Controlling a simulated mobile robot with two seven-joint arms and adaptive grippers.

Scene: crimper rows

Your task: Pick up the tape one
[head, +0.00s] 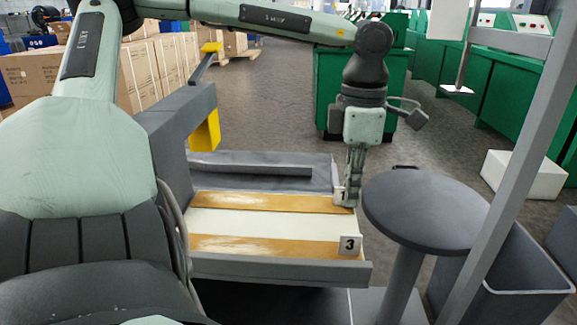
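My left gripper (353,198) points down at the right end of the work surface, beside a small white tag marked "1" (341,196). Its fingers look close together, but the view does not show whether they are shut or touching the tag. The "1" tag stands at the right end of the rear tan strip (270,202). I cannot make out a roll of tape; anything at the fingertips is hidden or too small to tell. My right gripper is not in view.
A round grey stool-like top (425,209) stands just right of the gripper. A grey slanted post (510,170) and an open grey bin (520,280) are further right. A green cabinet (335,85) stands behind the arm. Cardboard boxes (150,65) are at the back left.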

